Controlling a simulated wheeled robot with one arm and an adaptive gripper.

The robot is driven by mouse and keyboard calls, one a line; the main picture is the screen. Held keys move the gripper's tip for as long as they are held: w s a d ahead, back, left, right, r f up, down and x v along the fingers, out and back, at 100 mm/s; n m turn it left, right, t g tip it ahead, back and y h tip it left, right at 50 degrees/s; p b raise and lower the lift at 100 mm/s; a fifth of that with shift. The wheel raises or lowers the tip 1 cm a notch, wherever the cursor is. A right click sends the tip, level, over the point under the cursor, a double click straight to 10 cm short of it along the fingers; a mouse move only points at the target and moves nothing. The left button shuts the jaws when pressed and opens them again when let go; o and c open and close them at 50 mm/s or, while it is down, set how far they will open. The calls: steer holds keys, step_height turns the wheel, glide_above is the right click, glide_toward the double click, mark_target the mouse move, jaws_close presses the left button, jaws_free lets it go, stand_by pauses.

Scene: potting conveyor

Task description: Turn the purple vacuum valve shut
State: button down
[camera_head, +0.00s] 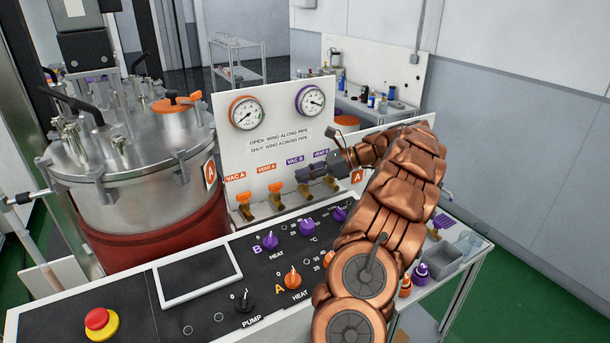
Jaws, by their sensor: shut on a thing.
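The valve panel (262,150) carries orange VAC A and VENT A valves at the left, then positions labelled VAC B and VENT B in purple. My gripper (311,173) reaches in from the right, just below the VAC B label, and is shut on the purple vacuum valve. The fingers cover the valve's wing, so I cannot tell whether it lies along or across the pipe. Part of the brass body (303,197) shows below the fingers. My arm and gripper hide the VENT B valve. A notice says open is wing along pipe, shut is wing across pipe.
The orange VAC A valve (244,201) and VENT A valve (275,189) are close to the left. Purple knobs (306,227) stand on the console below. A steel vessel (135,170) is at left, and a grey bin (433,260) at right.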

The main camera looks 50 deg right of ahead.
steer(key=shift+f+n+g+y, duration=0.45)
steer(key=shift+n+g+y, duration=0.05)
steer(key=shift+n+g, duration=0.2)
stand_by(0.3)
steer(key=c, duration=1.2)
jaws_free()
steer(key=shift+a, duration=0.1)
steer(key=shift+r, duration=0.25)
steer(key=shift+r, duration=3.65)
steer(key=shift+d+r, duration=0.45)
steer(key=shift+r, duration=0.3)
steer(key=shift+a+r, duration=0.2)
steer(key=shift+r, duration=0.25)
steer(key=shift+a+r, duration=0.1)
steer(key=shift+a, duration=0.1)
